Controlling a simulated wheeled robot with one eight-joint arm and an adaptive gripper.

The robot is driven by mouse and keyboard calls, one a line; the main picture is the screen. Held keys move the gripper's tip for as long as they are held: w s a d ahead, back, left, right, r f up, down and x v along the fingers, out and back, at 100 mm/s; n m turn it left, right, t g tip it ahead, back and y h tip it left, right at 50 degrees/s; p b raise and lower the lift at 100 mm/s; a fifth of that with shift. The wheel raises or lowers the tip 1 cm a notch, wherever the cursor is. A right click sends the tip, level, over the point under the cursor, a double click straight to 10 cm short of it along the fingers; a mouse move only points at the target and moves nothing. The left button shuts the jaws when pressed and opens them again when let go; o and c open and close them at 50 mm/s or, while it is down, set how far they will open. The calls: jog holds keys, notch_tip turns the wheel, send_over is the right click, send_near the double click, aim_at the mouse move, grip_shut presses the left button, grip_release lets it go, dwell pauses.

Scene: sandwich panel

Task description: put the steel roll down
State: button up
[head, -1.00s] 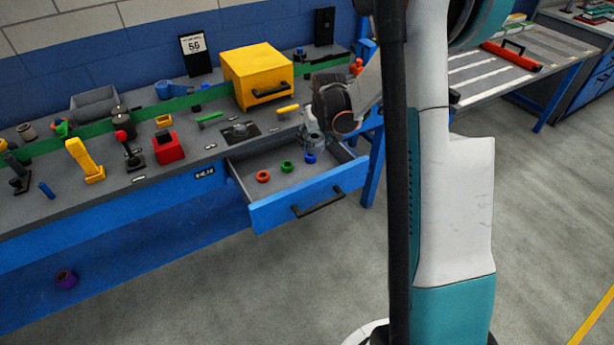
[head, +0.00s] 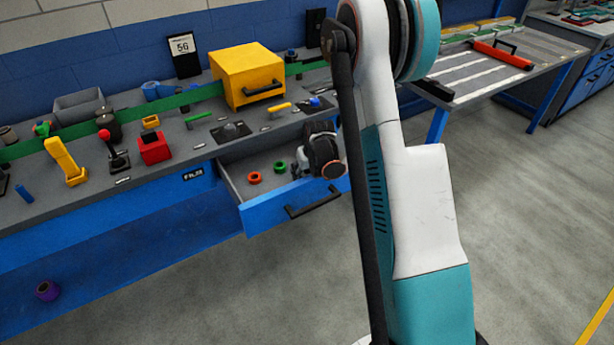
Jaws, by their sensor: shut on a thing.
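My gripper (head: 297,173) is low over the right part of the open blue drawer (head: 262,214), pointing down. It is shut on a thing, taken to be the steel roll. The roll is hidden by the dark wrist and the fingers, so I cannot tell whether it touches the drawer floor. An orange-red ring (head: 254,178) and a green ring (head: 280,167) lie in the drawer, to the left of my gripper.
The bench above the drawer holds a yellow box (head: 247,75), a red box (head: 154,148), a yellow upright piece (head: 65,162) and a red-knobbed lever (head: 113,150). A purple roll (head: 47,290) lies low at the left. The drawer's front left has free room.

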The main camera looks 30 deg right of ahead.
jog(key=shift+f, duration=0.15)
jog(key=o, duration=1.3)
jog(key=p+v, duration=0.4)
jog(key=v, duration=0.8)
jog(key=shift+a, duration=0.1)
